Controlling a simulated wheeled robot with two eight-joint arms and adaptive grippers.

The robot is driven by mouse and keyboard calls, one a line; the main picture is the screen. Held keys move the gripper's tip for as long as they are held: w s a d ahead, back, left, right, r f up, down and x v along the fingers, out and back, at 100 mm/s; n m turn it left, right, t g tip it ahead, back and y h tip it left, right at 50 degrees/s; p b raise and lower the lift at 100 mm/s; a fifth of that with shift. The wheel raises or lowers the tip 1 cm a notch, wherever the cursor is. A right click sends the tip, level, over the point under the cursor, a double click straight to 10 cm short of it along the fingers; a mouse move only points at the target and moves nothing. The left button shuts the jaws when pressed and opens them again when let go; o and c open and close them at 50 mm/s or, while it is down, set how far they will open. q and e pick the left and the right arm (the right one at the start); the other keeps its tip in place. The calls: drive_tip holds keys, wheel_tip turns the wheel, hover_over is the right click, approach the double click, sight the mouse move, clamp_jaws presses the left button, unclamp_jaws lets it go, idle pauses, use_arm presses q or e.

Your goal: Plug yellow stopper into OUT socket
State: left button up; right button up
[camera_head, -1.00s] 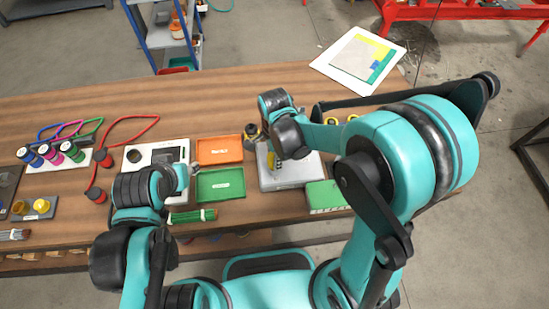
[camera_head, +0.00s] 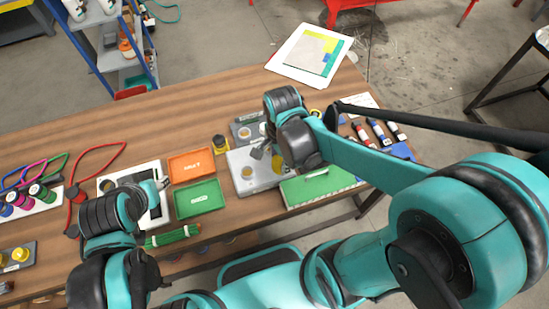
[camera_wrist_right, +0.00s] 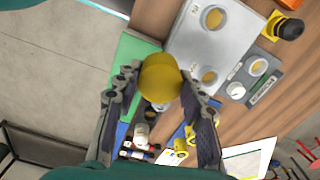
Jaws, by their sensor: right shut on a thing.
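In the right wrist view my right gripper (camera_wrist_right: 160,100) is shut on a round yellow stopper (camera_wrist_right: 160,76), held between both fingertips. I cannot read which opening is OUT. My left gripper (camera_head: 160,184) is at the white framed panel (camera_head: 160,212); its fingers are unclear.
Orange (camera_head: 190,165) and green (camera_head: 198,198) trays lie left, and a green case (camera_head: 318,187) lies right.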

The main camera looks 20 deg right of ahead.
drive_tip(key=w+d+f, duration=0.2)
drive_tip(key=w, duration=1.2)
drive_tip(key=f+b, duration=0.1)
drive_tip(key=f, duration=0.1)
drive_tip(key=f+b, duration=0.3)
drive_tip(key=b, duration=0.1)
drive_tip(key=shift+s+f, duration=0.3)
drive_tip(key=shift+f, duration=0.1)
drive_tip(key=shift+r, duration=0.15)
drive_tip(key=shift+f+b, duration=1.45)
drive_tip(key=shift+f, duration=0.3)
idle(0.5)
drive_tip(key=o, duration=1.3)
drive_tip(key=shift+o, duration=0.2)
